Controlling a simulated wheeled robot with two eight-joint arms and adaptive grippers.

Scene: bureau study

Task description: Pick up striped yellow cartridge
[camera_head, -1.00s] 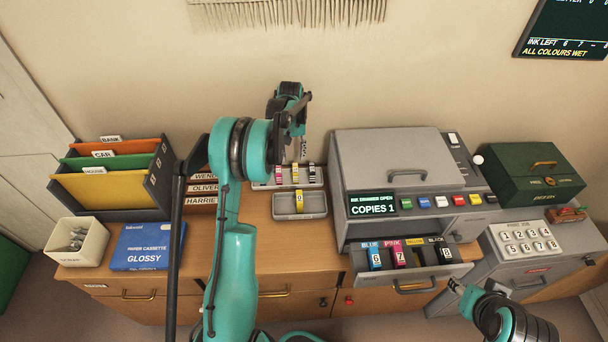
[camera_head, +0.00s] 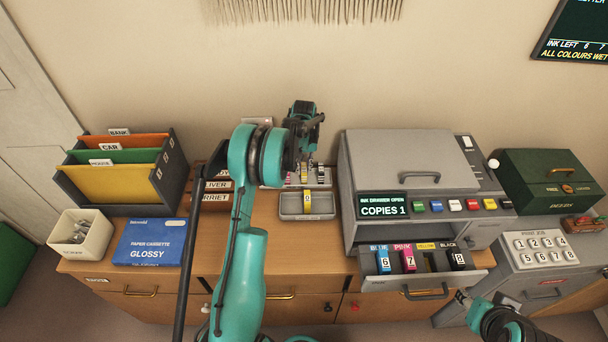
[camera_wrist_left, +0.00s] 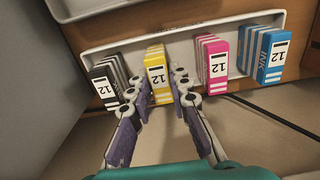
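The striped yellow cartridge (camera_wrist_left: 158,73), with a label reading 12, stands in a pale tray (camera_wrist_left: 95,38) in the left wrist view. A striped black one (camera_wrist_left: 107,82) is to its left; striped magenta (camera_wrist_left: 212,62) and cyan (camera_wrist_left: 265,53) ones are to its right. My left gripper (camera_wrist_left: 160,87) is open, with one finger on each side of the yellow cartridge's near end. In the head view my left gripper (camera_head: 304,158) is over this back tray and partly hides the cartridges. My right gripper (camera_head: 463,297) is low at the right, by the printer drawer; its fingers are too small to read.
A front tray (camera_head: 288,212) holds a plain yellow cartridge marked 0 (camera_head: 307,203). The grey printer (camera_head: 375,160) stands right of the trays, its ink drawer (camera_head: 375,284) open with blue, pink and black cartridges and an empty yellow slot. Name-labelled drawers (camera_head: 216,184) are at the left.

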